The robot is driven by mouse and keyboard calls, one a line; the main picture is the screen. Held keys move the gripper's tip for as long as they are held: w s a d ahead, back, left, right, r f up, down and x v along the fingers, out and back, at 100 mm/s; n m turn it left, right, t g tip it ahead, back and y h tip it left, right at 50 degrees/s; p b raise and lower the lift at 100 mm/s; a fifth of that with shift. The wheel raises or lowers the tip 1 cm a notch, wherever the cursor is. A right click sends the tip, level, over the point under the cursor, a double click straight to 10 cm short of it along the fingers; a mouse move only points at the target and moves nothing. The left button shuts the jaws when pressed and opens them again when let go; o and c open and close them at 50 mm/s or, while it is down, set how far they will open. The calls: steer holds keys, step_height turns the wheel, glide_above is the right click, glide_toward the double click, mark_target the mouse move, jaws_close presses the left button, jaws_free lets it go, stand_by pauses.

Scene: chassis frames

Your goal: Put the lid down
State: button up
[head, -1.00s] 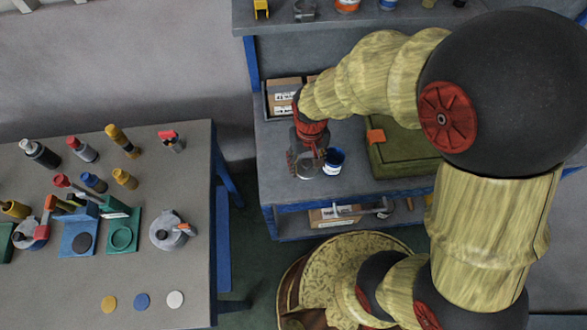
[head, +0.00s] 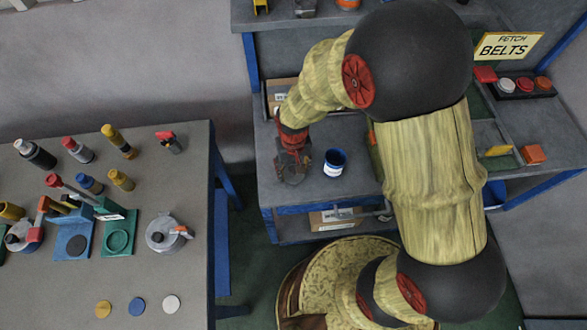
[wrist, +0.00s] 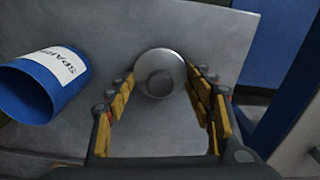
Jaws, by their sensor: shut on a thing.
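A round grey lid (wrist: 160,73) with a raised knob shows between my fingertips in the wrist view. My gripper (wrist: 163,95) is shut on it. In the head view my gripper (head: 290,172) points down over the grey bench, to the left of the blue can. The lid is mostly hidden there by the gripper. I cannot tell whether the lid touches the bench. The blue can (head: 335,164) stands apart from the gripper, its top open and dark. In the wrist view the can (wrist: 45,87) is at left with a white label.
The grey bench (head: 313,195) is bare just in front of the gripper. A box in a dark tray (head: 282,93) stands behind. A separate table (head: 60,285) with bottles and fixtures is at left, across a gap. A shelf (head: 322,20) overhangs the back.

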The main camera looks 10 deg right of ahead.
steer(key=shift+f, duration=0.2)
steer(key=o, duration=1.2)
steer(key=shift+r, duration=0.1)
step_height(320, 180, up, 12)
steer(key=r+p, duration=0.1)
steer(key=p, duration=0.2)
step_height(320, 180, up, 11)
steer(key=t, duration=0.2)
glide_above(294, 168)
steer(key=s+d, duration=0.2)
steer(key=d, duration=0.3)
steer(key=s+d+r+t, duration=0.1)
steer(key=s+d+r, duration=0.1)
steer(key=s+r, duration=0.1)
steer(key=s+d+r+m+t, duration=0.1)
steer(key=s+d+r, duration=0.1)
steer(key=s+r, duration=0.2)
steer(key=s+d+r+t, duration=0.1)
steer(key=s+d+r, duration=0.2)
steer(key=s+r, duration=0.1)
steer(key=shift+r+t, duration=0.3)
steer(key=shift+r, duration=0.1)
steer(key=shift+f+b, duration=0.1)
steer(key=shift+b, duration=0.25)
